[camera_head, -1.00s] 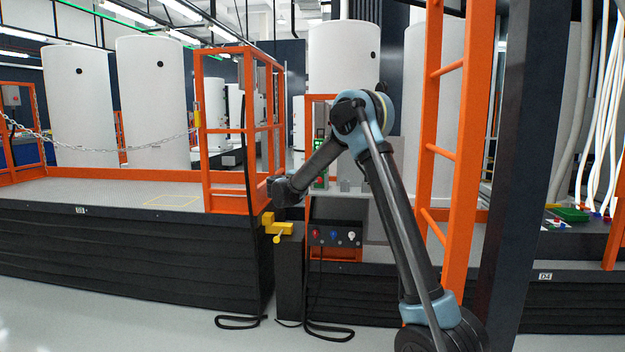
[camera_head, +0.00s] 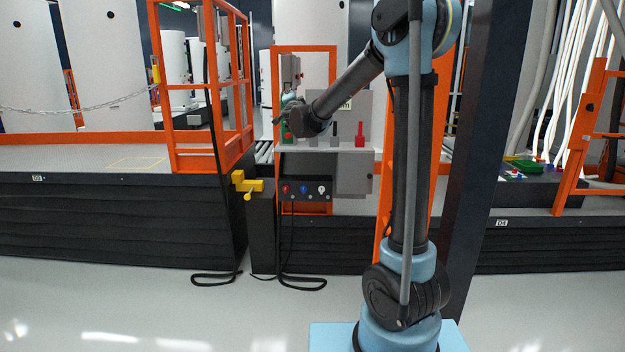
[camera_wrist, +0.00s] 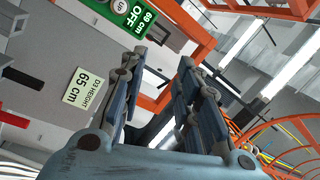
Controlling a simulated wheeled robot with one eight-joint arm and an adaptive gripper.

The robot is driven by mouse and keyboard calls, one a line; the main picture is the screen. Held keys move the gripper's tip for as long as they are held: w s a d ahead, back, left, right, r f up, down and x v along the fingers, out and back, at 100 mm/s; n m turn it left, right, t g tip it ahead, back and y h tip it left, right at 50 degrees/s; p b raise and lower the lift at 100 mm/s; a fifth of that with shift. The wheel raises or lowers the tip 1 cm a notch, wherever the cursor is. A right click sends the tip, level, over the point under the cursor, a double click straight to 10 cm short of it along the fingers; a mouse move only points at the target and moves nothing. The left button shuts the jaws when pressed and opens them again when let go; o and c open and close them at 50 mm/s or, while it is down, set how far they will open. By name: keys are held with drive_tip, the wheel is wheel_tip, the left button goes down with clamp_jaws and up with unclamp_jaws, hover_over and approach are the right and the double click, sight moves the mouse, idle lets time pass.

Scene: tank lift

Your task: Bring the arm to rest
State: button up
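My arm stands at the right of centre in the head view, its forearm sloping down left to a dark wrist in front of a grey control panel (camera_head: 352,177). The fingers are hard to make out there. In the wrist view my gripper (camera_wrist: 160,58) has its two fingers apart with nothing visible between them.
The panel has a red lever (camera_head: 360,133) and red, blue and white knobs (camera_head: 304,189). An orange railing cage (camera_head: 175,90) and a yellow bracket (camera_head: 246,184) stand left of it. A dark post (camera_head: 485,150) rises close to my arm's right. Black cable loops (camera_head: 302,284) lie on open floor.

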drive_tip(key=s+d+f+n+g+h, duration=0.1)
drive_tip(key=s+d+f+n+g, duration=0.3)
drive_tip(key=s+d+f, duration=0.5)
drive_tip(key=s+d+f+n+g+h, duration=0.1)
drive_tip(key=s+d+f+n+g, duration=0.2)
drive_tip(key=s+d+f+g, duration=0.4)
drive_tip(key=s+d+f+n+g, duration=0.4)
drive_tip(key=s+d+f, duration=0.7)
drive_tip(key=s, duration=2.7)
wheel_tip(320, 180, down, 9)
drive_tip(key=shift+d+f+n+g+h, duration=0.1)
drive_tip(key=shift+d+n+g+h, duration=0.25)
drive_tip(key=shift+g, duration=0.85)
drive_tip(key=shift+w+f, duration=0.15)
drive_tip(key=shift+w, duration=0.25)
drive_tip(key=shift+s, duration=0.1)
